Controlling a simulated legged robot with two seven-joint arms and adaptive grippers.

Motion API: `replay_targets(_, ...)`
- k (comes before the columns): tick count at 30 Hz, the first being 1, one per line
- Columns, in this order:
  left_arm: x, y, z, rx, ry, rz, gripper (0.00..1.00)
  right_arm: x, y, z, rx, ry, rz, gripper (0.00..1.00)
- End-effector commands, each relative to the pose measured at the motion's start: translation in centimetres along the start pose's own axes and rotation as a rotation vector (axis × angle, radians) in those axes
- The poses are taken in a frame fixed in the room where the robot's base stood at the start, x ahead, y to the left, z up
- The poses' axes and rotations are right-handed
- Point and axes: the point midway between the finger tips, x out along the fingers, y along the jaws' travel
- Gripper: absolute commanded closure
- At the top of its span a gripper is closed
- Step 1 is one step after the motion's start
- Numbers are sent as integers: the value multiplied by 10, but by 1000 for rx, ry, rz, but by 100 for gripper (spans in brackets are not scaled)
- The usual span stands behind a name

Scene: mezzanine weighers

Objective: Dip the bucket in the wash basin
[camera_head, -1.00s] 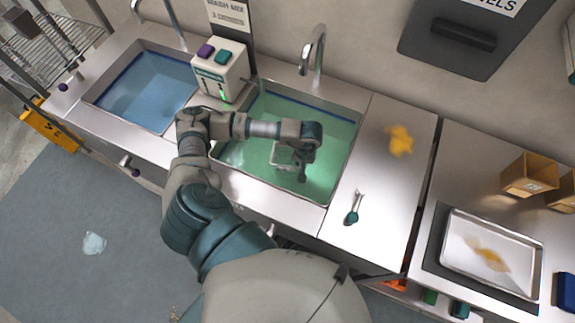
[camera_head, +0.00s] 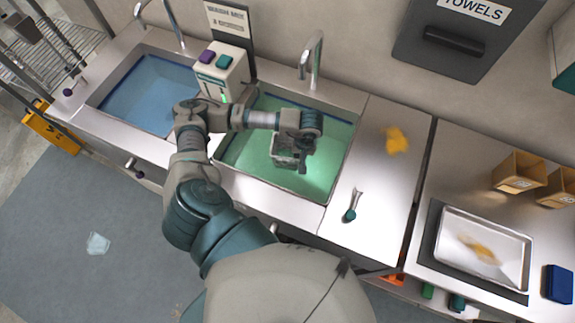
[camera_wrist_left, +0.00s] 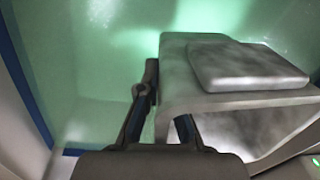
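The wash basin (camera_head: 332,187) with green water is in the middle of the head view. My left gripper (camera_head: 297,163) reaches over it from the left, fingers pointing down. A small grey metal bucket (camera_head: 284,150) is at the fingers, over the basin and inside its rim. In the left wrist view the bucket (camera_wrist_left: 235,95) fills the right half, beside the dark fingers of my left gripper (camera_wrist_left: 165,105), which appear closed on its edge. Whether its bottom touches the water is hard to tell. My right gripper is out of view.
A second basin with blue water (camera_head: 150,92) lies to the left. A dispenser box (camera_head: 222,72) stands between the basins, and a tap (camera_head: 313,62) rises behind the green one. A teal-ended scoop (camera_head: 351,207) and yellow spill (camera_head: 396,139) lie on the right counter.

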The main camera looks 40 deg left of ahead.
Motion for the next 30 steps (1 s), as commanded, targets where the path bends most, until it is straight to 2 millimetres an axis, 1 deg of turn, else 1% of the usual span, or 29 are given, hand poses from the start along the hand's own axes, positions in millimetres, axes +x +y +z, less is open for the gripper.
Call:
replay_targets(1,-6,0,-1,0,2,1,100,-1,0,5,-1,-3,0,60)
replay_targets(12,-28,-3,-1,-1,2,2,100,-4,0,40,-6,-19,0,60)
replay_targets(15,-40,-4,-1,-1,3,2,100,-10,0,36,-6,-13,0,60)
replay_targets(30,-88,-9,-1,-2,2,1,100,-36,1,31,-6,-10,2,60)
